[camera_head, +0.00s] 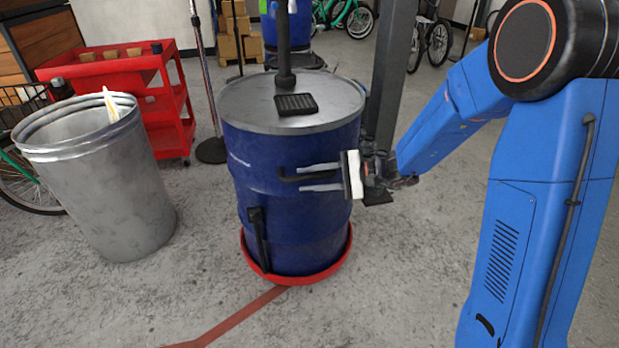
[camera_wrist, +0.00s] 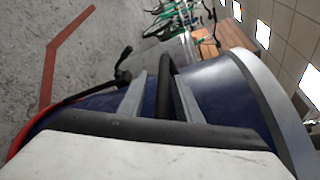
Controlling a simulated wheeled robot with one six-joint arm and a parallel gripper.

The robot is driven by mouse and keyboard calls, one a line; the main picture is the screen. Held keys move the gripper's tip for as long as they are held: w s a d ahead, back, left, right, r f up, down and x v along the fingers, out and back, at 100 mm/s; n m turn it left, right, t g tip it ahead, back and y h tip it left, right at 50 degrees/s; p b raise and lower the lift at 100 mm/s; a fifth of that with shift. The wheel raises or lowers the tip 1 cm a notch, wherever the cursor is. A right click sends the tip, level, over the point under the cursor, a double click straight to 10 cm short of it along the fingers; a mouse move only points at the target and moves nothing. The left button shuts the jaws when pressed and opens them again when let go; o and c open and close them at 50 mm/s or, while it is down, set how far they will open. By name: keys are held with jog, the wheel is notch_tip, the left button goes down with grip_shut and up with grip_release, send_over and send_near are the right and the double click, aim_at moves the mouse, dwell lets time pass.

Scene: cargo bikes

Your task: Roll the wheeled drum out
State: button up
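The blue drum (camera_head: 290,225) has a grey lid (camera_head: 240,98) and stands upright in a red round base (camera_head: 318,276). A black bar handle (camera_head: 290,178) sticks out from its side, and a black bracket (camera_head: 258,240) sits lower down. My gripper (camera_head: 308,177) is at the drum's side with its two pale fingers apart, one above and one below the handle. In the wrist view, the handle (camera_wrist: 164,75) lies between the fingers, nearer the right one, with a gap on the left. Wheels under the base are hidden.
A grey metal bin (camera_head: 95,185) stands left of the drum, with a red cart (camera_head: 155,95) behind. A stand's round foot (camera_head: 211,150) is close behind left. A dark post (camera_head: 392,75) rises behind right. The front floor is clear, with a red line (camera_head: 240,316).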

jog(key=shift+w+d+r, duration=0.1)
jog(key=shift+r, duration=0.05)
jog(key=shift+d+r, duration=0.1)
jog(key=shift+d, duration=0.15)
jog(key=v, duration=1.6)
jog(key=shift+d, duration=0.4)
